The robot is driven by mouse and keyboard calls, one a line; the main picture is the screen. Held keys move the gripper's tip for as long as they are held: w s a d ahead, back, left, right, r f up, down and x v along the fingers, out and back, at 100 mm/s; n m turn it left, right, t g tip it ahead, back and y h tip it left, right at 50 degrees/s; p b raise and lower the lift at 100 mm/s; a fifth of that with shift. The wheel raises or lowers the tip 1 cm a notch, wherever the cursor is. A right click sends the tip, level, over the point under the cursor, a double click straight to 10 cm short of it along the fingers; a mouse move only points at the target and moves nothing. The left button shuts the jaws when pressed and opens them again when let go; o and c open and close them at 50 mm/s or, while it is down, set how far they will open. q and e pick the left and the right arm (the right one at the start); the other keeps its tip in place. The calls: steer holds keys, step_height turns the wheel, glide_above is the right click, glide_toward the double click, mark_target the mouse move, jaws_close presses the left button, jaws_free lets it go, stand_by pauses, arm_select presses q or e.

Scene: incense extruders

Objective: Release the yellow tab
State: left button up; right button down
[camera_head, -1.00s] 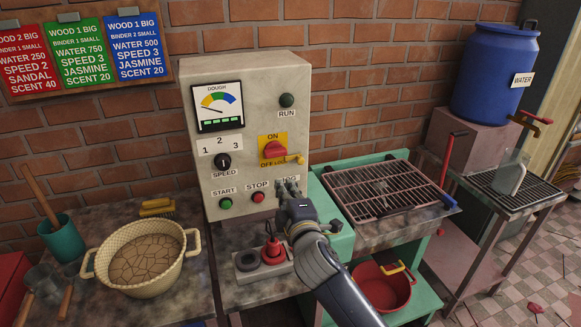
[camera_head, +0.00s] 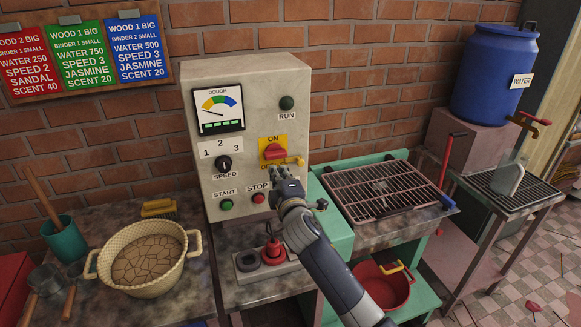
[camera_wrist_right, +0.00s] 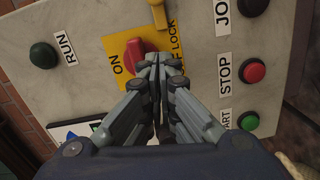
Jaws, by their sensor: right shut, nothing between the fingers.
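The yellow tab (camera_head: 297,161) is a small lever at the lower right of the yellow ON / OFF LOCK plate (camera_head: 282,141) on the cream control box. Beside it is the red switch knob (camera_head: 274,152). My right gripper (camera_head: 281,172) is just below the plate, shut and empty. In the right wrist view, the closed fingertips (camera_wrist_right: 158,63) lie in front of the plate, close to the red knob (camera_wrist_right: 138,54) and the yellow tab (camera_wrist_right: 158,12). My left gripper is not in view.
The STOP button (camera_head: 258,197) and START button (camera_head: 226,204) are below and left of my right gripper. A red plug-like object (camera_head: 273,250) stands on the ledge below. A grill rack (camera_head: 380,190) is to the right. A basket-like pot (camera_head: 147,259) is at left.

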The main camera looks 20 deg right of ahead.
mark_target(298, 162)
steer(key=d, duration=0.1)
steer(key=w+d+p, duration=0.1)
steer(key=w+d, duration=0.1)
steer(key=d, duration=0.1)
steer(key=shift+w+f+p, duration=0.15)
steer(key=shift+f+p, duration=0.2)
steer(key=shift+p, duration=0.05)
steer(key=shift+a, duration=0.1)
steer(key=d, duration=0.3)
steer(key=shift+d+p, duration=0.2)
steer(key=shift+p, duration=0.15)
steer(key=shift+a, duration=0.15)
